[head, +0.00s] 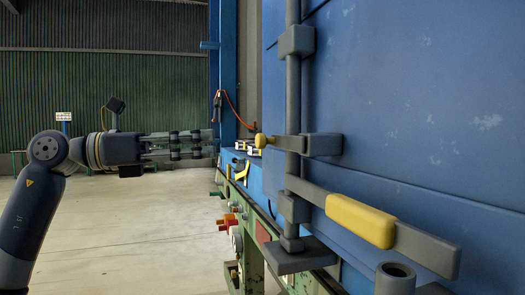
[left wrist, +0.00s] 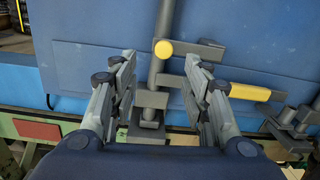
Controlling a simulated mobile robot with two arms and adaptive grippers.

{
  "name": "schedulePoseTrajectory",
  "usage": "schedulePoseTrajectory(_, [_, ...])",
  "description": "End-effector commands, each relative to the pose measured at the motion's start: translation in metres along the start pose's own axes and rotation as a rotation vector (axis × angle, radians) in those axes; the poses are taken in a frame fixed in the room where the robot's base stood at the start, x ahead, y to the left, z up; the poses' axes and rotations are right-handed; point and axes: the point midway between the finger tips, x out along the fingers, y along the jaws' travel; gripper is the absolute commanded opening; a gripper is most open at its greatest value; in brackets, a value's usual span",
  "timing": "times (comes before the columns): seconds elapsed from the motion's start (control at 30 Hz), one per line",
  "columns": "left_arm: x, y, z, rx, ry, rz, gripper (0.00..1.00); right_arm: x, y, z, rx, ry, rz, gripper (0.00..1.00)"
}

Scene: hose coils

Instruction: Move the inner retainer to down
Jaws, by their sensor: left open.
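A grey retainer with a round yellow knob (head: 262,140) sits on the vertical locking bar of the blue door. Its knob sticks out from the door toward my side; I cannot tell for certain that this is the inner retainer. It also shows in the left wrist view (left wrist: 164,49), between and slightly beyond my fingertips. Below it, a grey lever with a yellow grip (head: 360,220) slopes down to the right. My left gripper (head: 213,144) is open and empty, apart from the knob and left of it in the head view. My right gripper is not seen.
The vertical bar (head: 292,95) runs along the blue door (head: 430,100). A green frame (head: 250,240) with small coloured fittings runs below. A grey tube end (head: 395,275) stands at the lower right. The concrete floor (head: 140,220) at left is open.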

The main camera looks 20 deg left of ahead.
Motion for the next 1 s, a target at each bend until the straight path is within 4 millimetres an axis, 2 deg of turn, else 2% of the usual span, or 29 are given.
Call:
schedulePoseTrajectory(0.1, [-0.009,-0.012,0.006,0.082,0.033,0.029,0.43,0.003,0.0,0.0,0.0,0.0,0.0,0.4])
schedulePoseTrajectory(0.23, [-0.002,-0.013,0.008,0.096,0.042,0.033,0.43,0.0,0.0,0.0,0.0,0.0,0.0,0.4])
schedulePoseTrajectory(0.7, [0.08,-0.011,0.006,0.09,0.038,0.03,0.43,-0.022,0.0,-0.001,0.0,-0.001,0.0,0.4])
schedulePoseTrajectory(0.83, [0.092,-0.01,0.005,0.089,0.037,0.032,0.43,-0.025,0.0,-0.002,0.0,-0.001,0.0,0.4])
schedulePoseTrajectory(1.0, [0.097,-0.009,0.004,0.09,0.037,0.033,0.43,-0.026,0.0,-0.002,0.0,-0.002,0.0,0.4])
